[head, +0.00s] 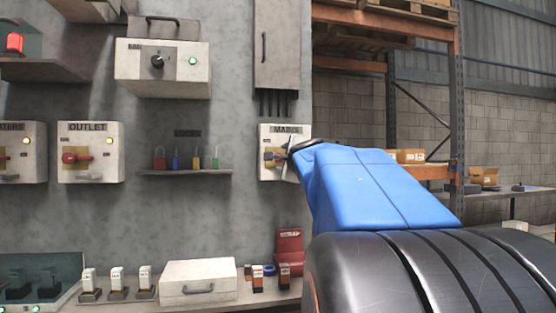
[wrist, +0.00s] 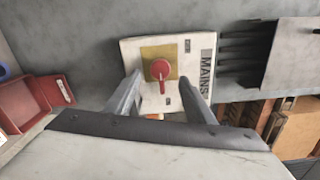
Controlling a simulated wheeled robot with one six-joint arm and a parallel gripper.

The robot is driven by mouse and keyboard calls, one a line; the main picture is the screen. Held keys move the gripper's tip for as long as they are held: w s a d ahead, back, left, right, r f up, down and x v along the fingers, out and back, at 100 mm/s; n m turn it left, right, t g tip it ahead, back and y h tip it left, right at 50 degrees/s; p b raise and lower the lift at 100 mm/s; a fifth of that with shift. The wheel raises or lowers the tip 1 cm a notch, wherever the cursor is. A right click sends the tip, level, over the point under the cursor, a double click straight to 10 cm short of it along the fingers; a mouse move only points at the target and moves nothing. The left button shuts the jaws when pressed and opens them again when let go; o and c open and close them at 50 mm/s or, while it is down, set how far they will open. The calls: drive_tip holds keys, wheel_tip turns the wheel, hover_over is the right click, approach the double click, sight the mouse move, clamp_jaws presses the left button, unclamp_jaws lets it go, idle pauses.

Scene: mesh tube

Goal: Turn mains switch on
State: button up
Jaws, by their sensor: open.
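The white MAINS switch box (head: 270,173) is on the grey wall, just left of my blue arm in the head view. Its right part is hidden by my arm and gripper. In the wrist view the box (wrist: 132,52) appears turned sideways. Its red rotary knob (wrist: 160,69) sits on a yellow plate, with the handle pointing toward the bottom of the picture. My gripper (wrist: 159,80) is open and empty in front of the box, its two fingers on either side of the knob with gaps between. I cannot tell whether a finger touches the box.
An OUTLET switch box (head: 91,152) is on the wall to the left. A shelf (head: 185,172) with several padlocks lies between the two boxes. A grey cabinet (head: 277,45) with cables is above the MAINS box. A bench (head: 240,300) with a red case (head: 289,250) runs below.

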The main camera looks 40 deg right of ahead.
drive_tip(key=v, duration=0.9)
drive_tip(key=shift+s, duration=0.2)
drive_tip(key=shift+a, duration=0.1)
drive_tip(key=a+f+n+g+y, duration=0.4)
drive_tip(key=a+f+n+y, duration=0.8)
drive_tip(key=a+f, duration=1.35)
drive_tip(key=s+a+f+n+g+h, duration=0.1)
drive_tip(key=s+a+f+n+g, duration=0.2)
drive_tip(key=s+f+n, duration=0.4)
drive_tip(key=s+a+f+n+g+h, duration=0.1)
drive_tip(key=s+a+f+n+g, duration=0.2)
drive_tip(key=s+f+n, duration=0.5)
wheel_tip(320, 180, down, 7)
drive_tip(key=shift+s+a+f, duration=0.15)
drive_tip(key=shift+s+a, duration=0.2)
drive_tip(key=shift+a, duration=0.15)
drive_tip(key=shift+c, duration=0.3)
